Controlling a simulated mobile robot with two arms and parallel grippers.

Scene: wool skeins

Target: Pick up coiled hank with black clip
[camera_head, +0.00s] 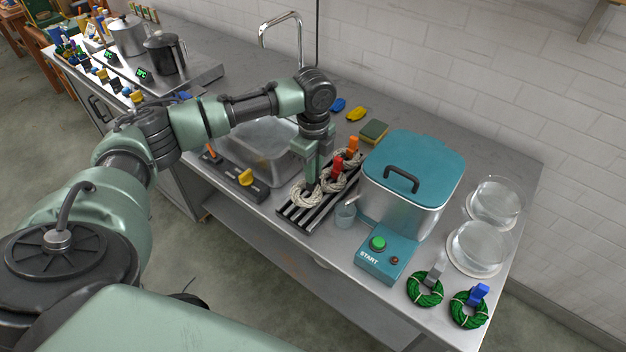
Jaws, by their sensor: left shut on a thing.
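Cream coiled hanks lie on a dark slatted rack (296,214) in the middle of the counter. The nearest cream hank (305,196) is under my left gripper (310,178), which points down and is shut on it at the clip. The fingers hide that clip, so I cannot tell its colour. My right gripper is not in view.
A sink (262,150) is left. Two green hanks (425,290) and glass bowls (478,245) are at the right.

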